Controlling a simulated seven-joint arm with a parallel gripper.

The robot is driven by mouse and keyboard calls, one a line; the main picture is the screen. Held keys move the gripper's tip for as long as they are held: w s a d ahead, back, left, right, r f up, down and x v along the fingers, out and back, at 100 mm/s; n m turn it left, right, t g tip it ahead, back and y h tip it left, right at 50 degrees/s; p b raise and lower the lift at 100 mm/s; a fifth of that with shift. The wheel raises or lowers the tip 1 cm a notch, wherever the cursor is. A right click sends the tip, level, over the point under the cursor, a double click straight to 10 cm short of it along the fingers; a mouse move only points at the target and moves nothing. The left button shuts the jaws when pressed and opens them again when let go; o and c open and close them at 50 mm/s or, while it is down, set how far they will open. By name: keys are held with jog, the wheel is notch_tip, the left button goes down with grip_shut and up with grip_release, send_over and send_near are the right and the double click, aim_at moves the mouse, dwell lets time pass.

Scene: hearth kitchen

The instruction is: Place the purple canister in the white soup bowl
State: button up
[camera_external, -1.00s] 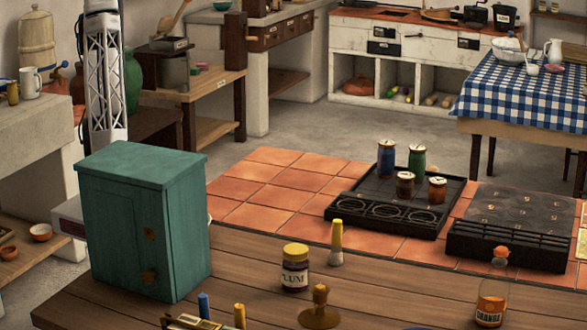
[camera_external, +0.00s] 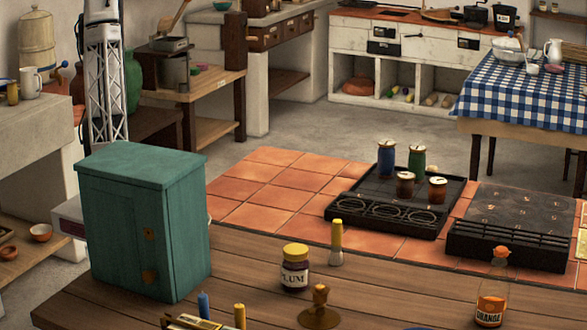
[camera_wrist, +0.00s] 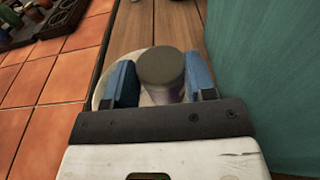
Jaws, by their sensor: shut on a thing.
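In the wrist view, the purple canister (camera_wrist: 163,78) with its grey-brown top stands between the two blue fingers of my gripper (camera_wrist: 160,82). The gripper is shut on it. A round, pale rim, apparently the white soup bowl (camera_wrist: 98,97), shows behind and to the left of the canister. The canister overlaps the bowl in this view, and I cannot tell whether it is above it or touching its bottom. In the external view, the gripper, canister and bowl do not show; the teal cabinet blocks the area behind it.
The teal cabinet (camera_external: 140,225) stands close on the right in the wrist view (camera_wrist: 265,70). Orange tiles (camera_wrist: 50,85) lie to the left.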

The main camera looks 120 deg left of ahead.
jog(key=shift+f, duration=0.55)
jog(key=o, duration=1)
jog(key=shift+c, duration=0.2)
jog(key=shift+r, duration=0.65)
jog(key=s, duration=0.7)
jog(key=shift+s+r, duration=0.2)
jog(key=shift+r, duration=0.25)
